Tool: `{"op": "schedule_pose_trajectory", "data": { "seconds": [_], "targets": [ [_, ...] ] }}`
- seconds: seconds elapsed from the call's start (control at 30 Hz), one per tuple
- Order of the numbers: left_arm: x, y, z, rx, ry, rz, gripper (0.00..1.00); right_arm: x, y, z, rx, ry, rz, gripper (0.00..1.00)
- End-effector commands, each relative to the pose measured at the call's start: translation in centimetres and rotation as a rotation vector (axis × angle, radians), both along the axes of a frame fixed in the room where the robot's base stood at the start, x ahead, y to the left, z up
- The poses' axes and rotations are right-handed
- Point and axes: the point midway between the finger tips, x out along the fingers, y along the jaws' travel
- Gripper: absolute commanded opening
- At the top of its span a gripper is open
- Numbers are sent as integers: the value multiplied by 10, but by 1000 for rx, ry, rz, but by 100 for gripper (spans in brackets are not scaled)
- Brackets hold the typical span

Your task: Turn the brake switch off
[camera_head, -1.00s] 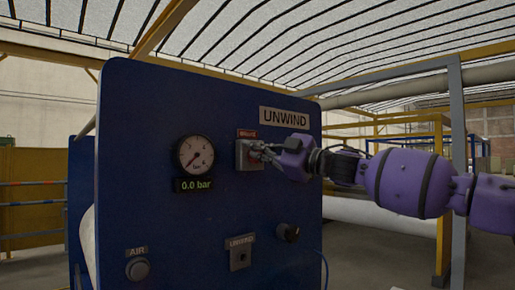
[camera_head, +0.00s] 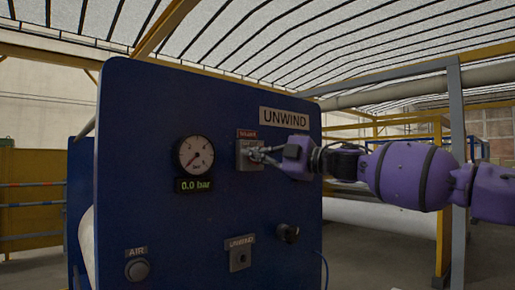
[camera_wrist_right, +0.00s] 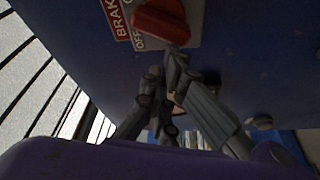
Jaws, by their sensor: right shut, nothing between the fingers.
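The brake switch is a red knob (camera_wrist_right: 162,20) at the top of the right wrist view, on a light plate with a red BRAKE label and the word OFF beside it. In the head view the switch plate (camera_head: 242,160) is on the upper right of the blue panel, and the gripper partly covers it. My right gripper (camera_head: 256,154) is shut and empty, its fingertips in front of the plate. In the wrist view its fingertips (camera_wrist_right: 166,72) are just below the knob; I cannot tell whether they touch it. My left gripper is not in view.
The blue panel (camera_head: 140,170) carries a pressure gauge (camera_head: 194,157), a display (camera_head: 194,184) reading 0.0 bar, an AIR button (camera_head: 137,270), an UNWIND switch (camera_head: 240,258) and a black knob (camera_head: 288,233). Yellow and grey frames stand behind on the right.

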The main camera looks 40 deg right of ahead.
Motion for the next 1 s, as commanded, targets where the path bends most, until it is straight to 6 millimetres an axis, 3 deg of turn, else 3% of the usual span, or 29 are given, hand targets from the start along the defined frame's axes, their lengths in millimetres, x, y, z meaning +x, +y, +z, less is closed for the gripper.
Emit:
{"op": "schedule_pose_trajectory", "data": {
  "seconds": [0.37, 1.0],
  "targets": [
    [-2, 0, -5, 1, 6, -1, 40, 1, -2, -11, -222, -14, -4, 0],
    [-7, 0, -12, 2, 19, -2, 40, 1, -11, -32, -818, -64, -3, 0]
  ]
}}
